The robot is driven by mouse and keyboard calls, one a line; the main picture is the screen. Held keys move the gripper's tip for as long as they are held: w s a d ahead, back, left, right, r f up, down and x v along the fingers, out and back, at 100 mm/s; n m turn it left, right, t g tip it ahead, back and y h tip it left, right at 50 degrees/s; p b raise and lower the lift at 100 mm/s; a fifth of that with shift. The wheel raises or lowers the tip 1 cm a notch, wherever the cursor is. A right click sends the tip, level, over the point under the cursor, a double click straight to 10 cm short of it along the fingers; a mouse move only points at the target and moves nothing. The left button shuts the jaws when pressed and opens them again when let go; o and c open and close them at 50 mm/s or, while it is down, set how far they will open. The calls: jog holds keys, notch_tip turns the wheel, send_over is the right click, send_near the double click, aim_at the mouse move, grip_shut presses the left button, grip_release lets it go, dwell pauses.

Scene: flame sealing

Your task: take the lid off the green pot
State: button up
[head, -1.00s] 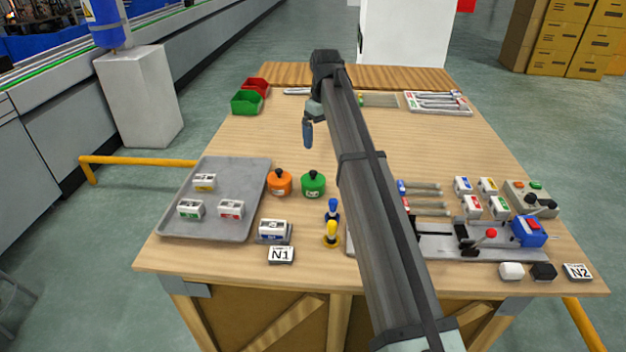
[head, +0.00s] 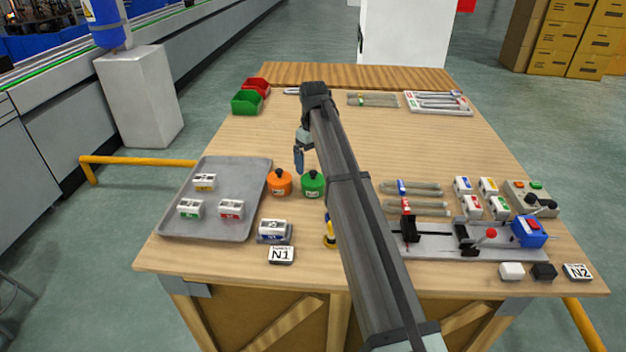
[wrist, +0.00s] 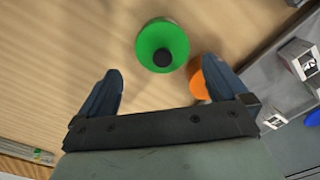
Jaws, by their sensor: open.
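The green pot (head: 313,184) stands on the table, to the right of the orange pot (head: 280,183). In the wrist view the green pot (wrist: 156,40) shows from above with its lid on, and the lid's black knob (wrist: 163,57) is in plain sight. My gripper (head: 299,168) hangs a little behind and above the pots in the head view. In the wrist view my gripper (wrist: 172,80) has its two blue fingers wide apart and nothing between them. The green pot lies just beyond the fingertips. The orange pot (wrist: 200,85) is partly hidden by the right finger.
A grey tray (head: 255,200) with several labelled blocks lies left of the pots. A blue-and-white block (head: 274,231) and the N1 card (head: 281,255) are in front. A yellow-and-blue item (head: 329,232) is partly hidden by my arm.

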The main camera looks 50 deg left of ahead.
aim_at(313, 172)
jog(key=f, duration=0.5)
jog(key=shift+s+d, duration=0.15)
jog(key=shift+s, duration=0.05)
jog(key=c, duration=0.9)
